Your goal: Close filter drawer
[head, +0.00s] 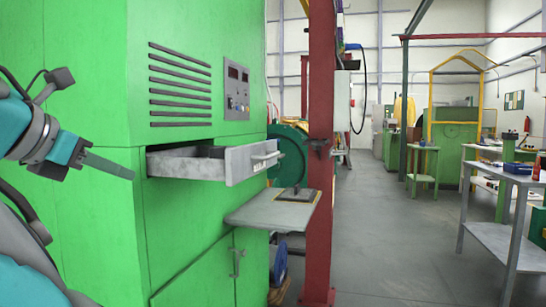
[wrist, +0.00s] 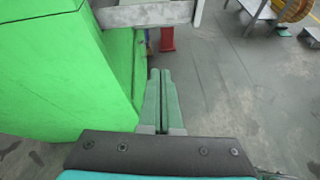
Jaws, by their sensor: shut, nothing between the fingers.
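The filter drawer (head: 252,160) is grey and stands pulled out of the green cabinet (head: 190,225), below the vent slots and a small control panel. In the wrist view the grey drawer (wrist: 145,15) crosses the top edge, only partly in frame. My gripper (head: 133,175) is in front of the cabinet, left of the drawer in the head view. Its two fingers (wrist: 160,72) lie together with nothing between them, apart from the drawer.
A grey shelf (head: 275,208) juts out below the drawer. A red column (head: 320,150) stands just right of it. A grey workbench (head: 490,235) is at the right. The grey floor (head: 390,240) between column and bench is clear.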

